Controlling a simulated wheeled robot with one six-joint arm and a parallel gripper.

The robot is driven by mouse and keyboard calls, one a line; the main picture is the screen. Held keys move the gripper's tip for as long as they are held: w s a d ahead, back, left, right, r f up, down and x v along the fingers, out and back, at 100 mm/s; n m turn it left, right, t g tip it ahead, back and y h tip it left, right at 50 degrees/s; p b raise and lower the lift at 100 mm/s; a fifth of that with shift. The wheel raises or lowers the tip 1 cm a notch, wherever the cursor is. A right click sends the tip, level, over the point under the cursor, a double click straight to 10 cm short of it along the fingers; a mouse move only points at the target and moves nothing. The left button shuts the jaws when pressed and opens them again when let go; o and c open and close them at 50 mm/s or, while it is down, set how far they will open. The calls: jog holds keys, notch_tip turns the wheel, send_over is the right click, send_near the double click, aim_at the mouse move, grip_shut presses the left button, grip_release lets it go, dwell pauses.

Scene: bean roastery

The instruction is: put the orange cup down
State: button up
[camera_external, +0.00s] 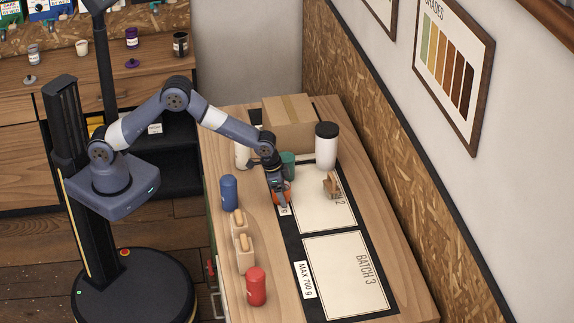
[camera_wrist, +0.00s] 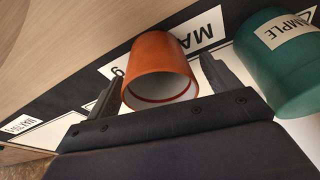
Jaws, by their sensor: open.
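The orange cup (camera_external: 286,188) stands on the dark mat (camera_external: 290,240) at the left edge of the batch 2 panel (camera_external: 320,210), by a white label. In the wrist view the orange cup (camera_wrist: 158,58) shows its hollow mouth towards the camera. My gripper (camera_external: 281,198) is down at the cup and partly covers it in the external view. In the wrist view my gripper (camera_wrist: 164,70) is open, with one finger on each side of the cup. Small gaps seem to show beside it; contact cannot be told for certain.
A green labelled canister (camera_external: 288,163) stands close behind the cup. A white jar with a black lid (camera_external: 326,145), a wooden item (camera_external: 331,184) and a cardboard box (camera_external: 290,122) are nearby. Blue (camera_external: 229,193) and red (camera_external: 256,286) canisters stand left. The batch 3 panel (camera_external: 340,275) is clear.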

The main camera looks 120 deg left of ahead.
jog(key=shift+o, duration=0.4)
jog(key=b+v, duration=0.2)
jog(key=v, duration=1)
jog(key=shift+s, duration=0.1)
